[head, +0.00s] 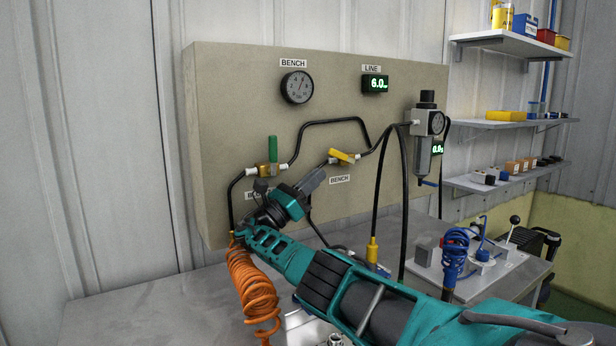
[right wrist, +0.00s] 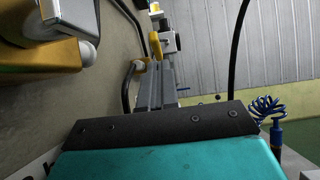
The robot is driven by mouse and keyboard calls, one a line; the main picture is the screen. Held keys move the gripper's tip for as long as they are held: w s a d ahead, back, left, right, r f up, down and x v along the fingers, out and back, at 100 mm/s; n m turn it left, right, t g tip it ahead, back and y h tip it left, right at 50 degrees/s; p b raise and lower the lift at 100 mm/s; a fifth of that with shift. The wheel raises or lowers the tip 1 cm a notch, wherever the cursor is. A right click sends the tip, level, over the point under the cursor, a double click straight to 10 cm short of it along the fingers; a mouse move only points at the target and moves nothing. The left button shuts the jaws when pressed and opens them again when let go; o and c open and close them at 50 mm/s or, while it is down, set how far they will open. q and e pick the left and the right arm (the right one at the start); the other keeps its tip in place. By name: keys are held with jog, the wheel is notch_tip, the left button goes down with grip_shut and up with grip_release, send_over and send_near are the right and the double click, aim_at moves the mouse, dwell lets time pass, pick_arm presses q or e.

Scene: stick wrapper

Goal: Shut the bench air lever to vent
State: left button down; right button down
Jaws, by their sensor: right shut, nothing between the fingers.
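On the beige panel, a valve with a yellow lever (head: 343,156) sits on a black hose, with a BENCH label (head: 340,180) below it. The yellow lever lies slanted, close to level. To its left, a brass valve (head: 267,170) has an upright green lever (head: 273,149); the label under it is partly hidden by my arm. My right gripper (head: 321,174) is shut and empty, its grey fingers pointing up-right just below the yellow lever. In the right wrist view, the fingers (right wrist: 166,62) point toward a yellow part (right wrist: 155,45); contact cannot be told. My left gripper is not in view.
A BENCH dial gauge (head: 297,87) and a LINE display (head: 375,84) reading 6.0 are above. A regulator (head: 424,145) hangs at right. Black hoses cross the panel. An orange coiled hose (head: 252,283) hangs by my forearm. A blue coil (head: 454,250) stands right.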

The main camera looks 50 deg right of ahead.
jog(key=a+r+b+v, duration=0.1)
jog(key=b+v, duration=0.1)
jog(key=v, duration=0.7)
jog(key=shift+w+a+r, duration=0.2)
jog(key=shift+w+a, duration=0.05)
jog(key=shift+a, duration=0.1)
jog(key=shift+a, duration=0.1)
